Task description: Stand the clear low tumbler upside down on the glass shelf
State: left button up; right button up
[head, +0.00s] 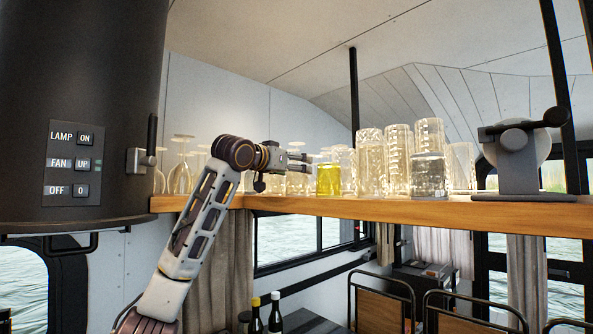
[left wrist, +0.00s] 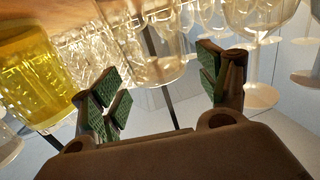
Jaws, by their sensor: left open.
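The glass shelf (head: 400,211) is a wooden board across the head view, lined with glasses. My left gripper (head: 306,164) is just above the shelf's left half, pointing right, open and empty. In the left wrist view the gripper (left wrist: 165,85) has its fingers apart, with a clear ribbed tumbler (left wrist: 150,50) beyond the gap between them, apart from the fingers. That view is turned over, with the shelf wood at the top. Another clear low tumbler (head: 428,177) stands further right on the shelf. Which clear tumbler is meant, and which way up each stands, I cannot tell.
A yellow tumbler (head: 328,180) stands close to the gripper; it also shows in the left wrist view (left wrist: 35,75). Tall clear glasses (head: 371,160) crowd the shelf, stemmed glasses (head: 181,165) stand left, and a grey device (head: 515,155) stands right. A black cylinder (head: 80,110) fills the far left.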

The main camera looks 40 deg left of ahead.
pick_arm(q)
jog(key=s+d+b, duration=0.1)
jog(key=s+b, duration=0.2)
jog(key=s, duration=0.7)
jog(key=shift+s+r, duration=0.15)
jog(key=shift+r, duration=0.05)
dwell(0.6)
dwell(0.4)
